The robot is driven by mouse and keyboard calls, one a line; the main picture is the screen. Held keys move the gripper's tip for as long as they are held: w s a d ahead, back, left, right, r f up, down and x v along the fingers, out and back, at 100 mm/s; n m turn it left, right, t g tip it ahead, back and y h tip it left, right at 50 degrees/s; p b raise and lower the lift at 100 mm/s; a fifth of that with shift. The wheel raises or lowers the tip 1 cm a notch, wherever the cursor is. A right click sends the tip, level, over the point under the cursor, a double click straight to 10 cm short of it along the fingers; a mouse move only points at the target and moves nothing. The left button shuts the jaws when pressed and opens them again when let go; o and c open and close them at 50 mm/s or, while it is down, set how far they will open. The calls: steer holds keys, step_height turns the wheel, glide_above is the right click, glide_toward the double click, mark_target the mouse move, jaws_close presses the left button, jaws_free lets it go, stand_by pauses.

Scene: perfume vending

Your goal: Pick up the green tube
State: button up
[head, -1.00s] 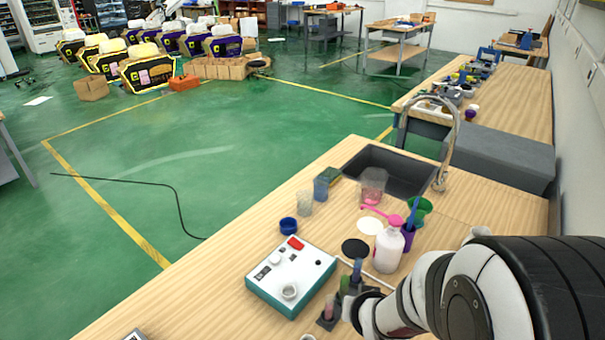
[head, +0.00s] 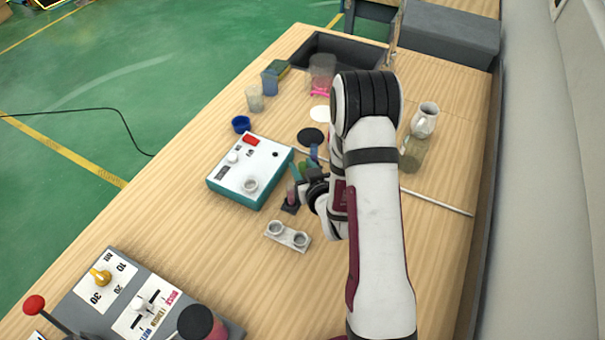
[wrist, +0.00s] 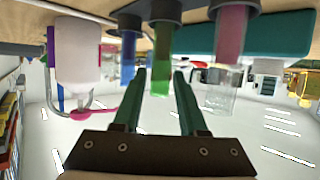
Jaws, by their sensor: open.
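The green tube (wrist: 161,65) stands in the middle slot of a dark rack (wrist: 165,8), which appears inverted in the wrist view. A blue tube (wrist: 128,58) and a pink tube (wrist: 231,35) stand on either side of it. My gripper (wrist: 159,82) is open, with one dark green finger on each side of the green tube in the picture. I see no finger clearly touching it. In the head view the green tube (head: 305,165) is partly hidden by my gripper (head: 306,182), and the blue tube (head: 314,152) and pink tube (head: 291,193) show beside it.
A teal-and-white device (head: 250,170) stands left of the rack. A white bottle (wrist: 78,50) is close by in the wrist view. A white mug (head: 424,120) stands right of my arm. A control panel (head: 130,300) sits at front left.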

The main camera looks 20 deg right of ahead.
jaws_close()
steer(key=shift+r, duration=0.1)
